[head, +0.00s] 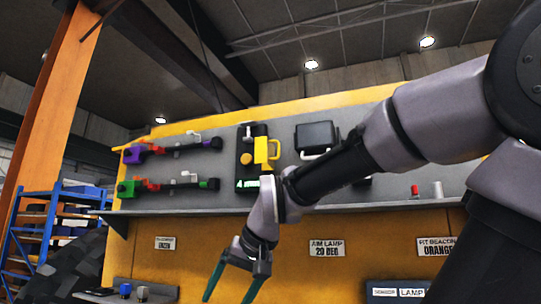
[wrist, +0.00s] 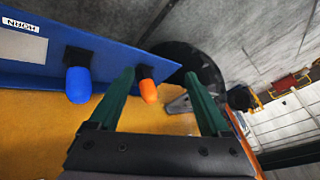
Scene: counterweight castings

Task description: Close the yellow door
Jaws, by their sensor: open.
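No part is clearly a yellow door. A yellow piece with a loop-shaped side (head: 266,150) sits on a black unit with a green display (head: 248,184), on the grey back panel. The large yellow body of the station (head: 205,270) lies below the shelf. My gripper (head: 229,291) hangs low in front of this body, left of centre, pointing down, with its green fingers apart and nothing held. In the wrist view my gripper (wrist: 160,85) is open, and an orange knob (wrist: 148,90) shows between the fingers; whether they touch it cannot be told.
A blue knob (wrist: 77,85) stands out from a blue panel (wrist: 110,60) beside the orange one. A grey shelf (head: 390,205) crosses the station, with coloured levers (head: 170,150) above its left end. An orange post (head: 52,130) and blue rack (head: 30,235) stand left.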

